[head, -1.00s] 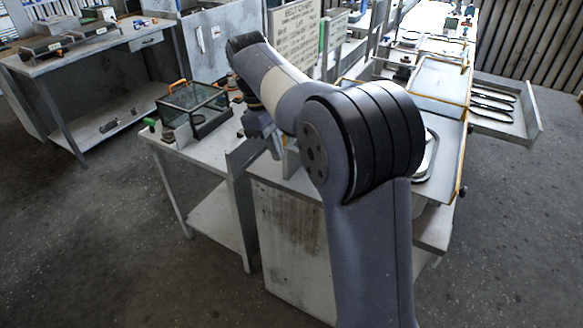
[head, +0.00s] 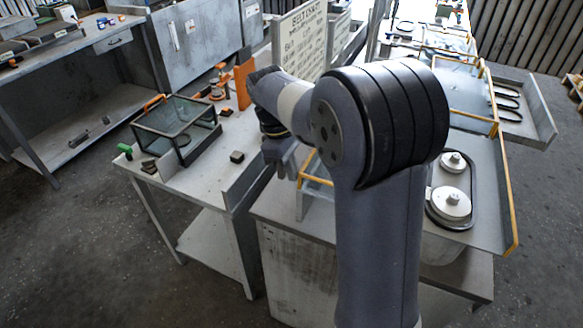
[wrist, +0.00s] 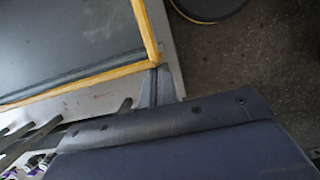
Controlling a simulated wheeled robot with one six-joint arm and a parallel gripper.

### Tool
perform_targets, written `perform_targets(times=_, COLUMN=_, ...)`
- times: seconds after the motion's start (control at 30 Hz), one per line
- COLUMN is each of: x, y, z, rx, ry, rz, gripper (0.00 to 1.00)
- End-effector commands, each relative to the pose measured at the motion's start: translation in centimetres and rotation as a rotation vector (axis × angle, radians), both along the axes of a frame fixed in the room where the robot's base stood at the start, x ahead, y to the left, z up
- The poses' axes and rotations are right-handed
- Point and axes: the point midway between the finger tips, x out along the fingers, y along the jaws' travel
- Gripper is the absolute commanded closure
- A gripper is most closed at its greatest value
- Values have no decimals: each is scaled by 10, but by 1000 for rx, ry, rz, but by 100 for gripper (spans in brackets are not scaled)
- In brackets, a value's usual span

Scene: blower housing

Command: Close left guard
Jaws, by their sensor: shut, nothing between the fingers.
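A yellow-edged guard panel (head: 318,181) stands at the left end of the bench in the head view, mostly hidden behind my arm. My gripper (head: 291,172) hangs beside it, its tips small and partly hidden. In the wrist view, a dark, yellow-framed panel (wrist: 70,42) fills the upper left. My gripper's fingers (wrist: 157,84) are shut and empty just by the frame's corner; I cannot tell whether they touch it. White pulleys with a black belt (head: 451,200) lie uncovered right of my arm. Another yellow edge (head: 511,205) runs along the bench's right side.
A glass box with an orange handle (head: 172,130) and a small dark block (head: 237,157) sit on the left table. A belt chart sign (head: 300,38) stands behind my arm. An open drawer with belts (head: 530,105) sticks out at the right. Grey floor is free at front left.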

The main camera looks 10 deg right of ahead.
Motion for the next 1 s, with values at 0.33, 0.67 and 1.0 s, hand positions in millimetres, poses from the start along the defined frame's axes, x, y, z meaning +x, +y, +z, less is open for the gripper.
perform_targets(times=0.33, x=-9, y=-12, z=0, rx=0, ry=-1, rz=-3, gripper=100)
perform_targets(times=0.67, x=-59, y=-81, z=1, rx=-2, ry=0, rz=-9, gripper=100)
perform_targets(times=1.0, x=-117, y=-160, z=1, rx=-1, ry=1, rz=-8, gripper=100)
